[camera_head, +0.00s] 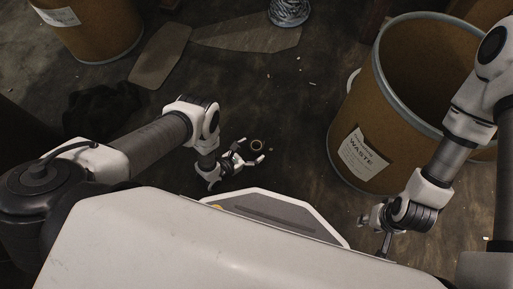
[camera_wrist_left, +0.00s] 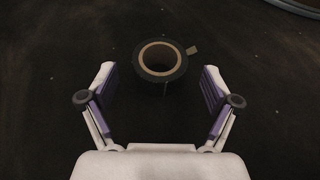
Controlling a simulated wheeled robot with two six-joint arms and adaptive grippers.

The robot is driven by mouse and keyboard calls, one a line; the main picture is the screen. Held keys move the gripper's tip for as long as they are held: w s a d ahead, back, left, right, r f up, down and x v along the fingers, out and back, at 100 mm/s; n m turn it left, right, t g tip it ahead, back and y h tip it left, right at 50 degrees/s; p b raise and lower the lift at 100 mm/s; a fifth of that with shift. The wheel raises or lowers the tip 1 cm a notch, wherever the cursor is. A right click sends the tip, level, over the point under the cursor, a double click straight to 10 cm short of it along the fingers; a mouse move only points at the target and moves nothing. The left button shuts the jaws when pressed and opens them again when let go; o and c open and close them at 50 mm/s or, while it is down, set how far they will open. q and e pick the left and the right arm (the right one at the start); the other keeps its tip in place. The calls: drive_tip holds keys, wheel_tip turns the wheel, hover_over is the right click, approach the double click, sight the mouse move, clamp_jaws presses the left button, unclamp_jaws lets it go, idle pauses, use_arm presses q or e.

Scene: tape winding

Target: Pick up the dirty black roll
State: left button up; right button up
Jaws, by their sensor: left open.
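The dirty black roll (camera_wrist_left: 161,79) lies on the dark floor in the left wrist view, a black ring with a tan inner core and a small tan tab at its upper right. It also shows small in the head view (camera_head: 257,145). My left gripper (camera_wrist_left: 158,82) is open, its two fingers on either side of the roll and apart from it. In the head view, my left gripper (camera_head: 252,150) is low near the floor, close to the roll. My right gripper (camera_head: 374,228) hangs at the lower right, partly hidden, away from the roll.
A brown waste drum (camera_head: 358,115) with a white label stands to the right of the roll. Another drum (camera_head: 95,30) is at the upper left. A dark crumpled heap (camera_head: 100,108) and flat cardboard pieces (camera_head: 160,55) lie on the floor. The floor around the roll is mostly clear.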

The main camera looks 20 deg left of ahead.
use_arm(q)
drive_tip(key=x, duration=0.2)
drive_tip(key=shift+w+d+f+b, duration=0.1)
drive_tip(key=shift+w+f+b, duration=0.1)
drive_tip(key=shift+f+b, duration=0.1)
drive_tip(key=shift+r, duration=0.15)
use_arm(e)
drive_tip(key=shift+f, duration=0.65)
use_arm(q)
drive_tip(key=c, duration=1.1)
drive_tip(key=shift+c, duration=0.2)
drive_tip(key=shift+r, duration=0.1)
